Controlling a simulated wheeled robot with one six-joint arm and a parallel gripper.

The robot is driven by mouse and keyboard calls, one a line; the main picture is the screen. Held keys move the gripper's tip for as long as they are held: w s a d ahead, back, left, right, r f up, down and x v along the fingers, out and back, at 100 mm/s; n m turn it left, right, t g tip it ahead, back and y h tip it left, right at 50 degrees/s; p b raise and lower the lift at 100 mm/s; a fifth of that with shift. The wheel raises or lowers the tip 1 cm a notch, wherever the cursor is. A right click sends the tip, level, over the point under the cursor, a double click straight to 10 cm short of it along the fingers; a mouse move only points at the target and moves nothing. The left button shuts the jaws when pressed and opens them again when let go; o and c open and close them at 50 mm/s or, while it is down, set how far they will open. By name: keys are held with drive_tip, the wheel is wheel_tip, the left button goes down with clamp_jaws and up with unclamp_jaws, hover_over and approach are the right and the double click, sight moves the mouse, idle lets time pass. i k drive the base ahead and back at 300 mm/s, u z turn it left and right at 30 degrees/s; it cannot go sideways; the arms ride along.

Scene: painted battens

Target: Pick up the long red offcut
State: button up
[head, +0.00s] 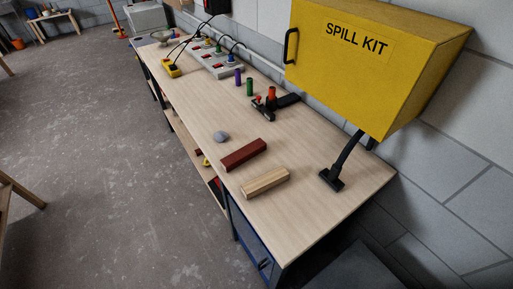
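The long red offcut (243,154) is a dark red square batten. It lies flat on the wooden bench top (205,115), near the front edge, at a slant. A pale bare-wood batten (265,183) lies roughly parallel to it on the near side, with a narrow gap between them. A round grey lump (221,136) sits just beyond its left end. Nothing covers the red offcut. My gripper is not seen in the head view.
A yellow spill kit box (345,55) overhangs the bench's back right. A black stand (331,179) rises below it. A black tool (270,105) with red parts, purple (238,77) and green (250,86) cylinders, and plugged-in cables stand farther back.

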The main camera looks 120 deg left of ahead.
sight(231, 161)
drive_tip(key=k, duration=0.35)
drive_tip(key=u, duration=2.5)
drive_tip(key=k, duration=0.3)
drive_tip(key=u, duration=2.8)
drive_tip(key=i, duration=3.05)
drive_tip(key=z, duration=0.65)
